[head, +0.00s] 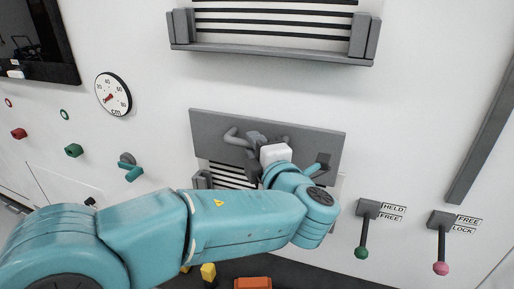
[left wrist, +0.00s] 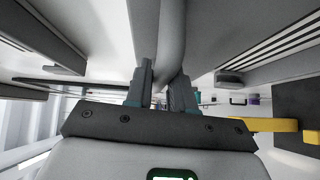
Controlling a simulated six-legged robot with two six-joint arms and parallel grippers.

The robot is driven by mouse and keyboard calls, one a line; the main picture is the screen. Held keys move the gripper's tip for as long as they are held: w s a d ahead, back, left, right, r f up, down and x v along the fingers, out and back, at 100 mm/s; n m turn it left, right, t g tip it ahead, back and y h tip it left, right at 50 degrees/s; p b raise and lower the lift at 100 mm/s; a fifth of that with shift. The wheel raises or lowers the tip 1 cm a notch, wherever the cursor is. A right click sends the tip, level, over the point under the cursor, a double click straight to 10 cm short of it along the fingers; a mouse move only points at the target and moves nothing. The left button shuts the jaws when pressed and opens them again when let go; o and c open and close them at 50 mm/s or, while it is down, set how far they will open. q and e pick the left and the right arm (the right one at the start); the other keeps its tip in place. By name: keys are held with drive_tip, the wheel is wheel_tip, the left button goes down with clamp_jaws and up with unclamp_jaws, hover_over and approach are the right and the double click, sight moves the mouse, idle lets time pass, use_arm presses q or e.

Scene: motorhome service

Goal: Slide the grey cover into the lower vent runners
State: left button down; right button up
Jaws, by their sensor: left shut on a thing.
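The grey cover (head: 215,126) is a flat plate with a bent handle (head: 236,137) on its face. My left gripper (head: 259,139) is shut on this handle; the handle also shows between the fingers in the left wrist view (left wrist: 169,45). The cover is slightly tilted in the picture and overlaps the top of the lower vent (head: 232,173), whose striped slats show below it. A grey lower runner (head: 202,180) shows at the vent's left; my arm hides much of the vent's lower and right part. Whether the cover touches the runners cannot be told. My right gripper is not in view.
An upper vent (head: 275,21) with grey runners and a ledge (head: 270,53) sits above. A round gauge (head: 113,94) and coloured knobs are at left. Two levers, green-tipped (head: 362,252) and pink-tipped (head: 441,268), hang at right. Orange (head: 253,283) and yellow (head: 208,272) things lie below.

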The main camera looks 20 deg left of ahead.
use_arm(q)
drive_tip(key=f, duration=0.4)
drive_tip(key=shift+w+d+f, duration=0.1)
drive_tip(key=shift+w+f, duration=0.25)
drive_tip(key=shift+w, duration=0.05)
idle(1.4)
drive_tip(key=shift+f, duration=0.1)
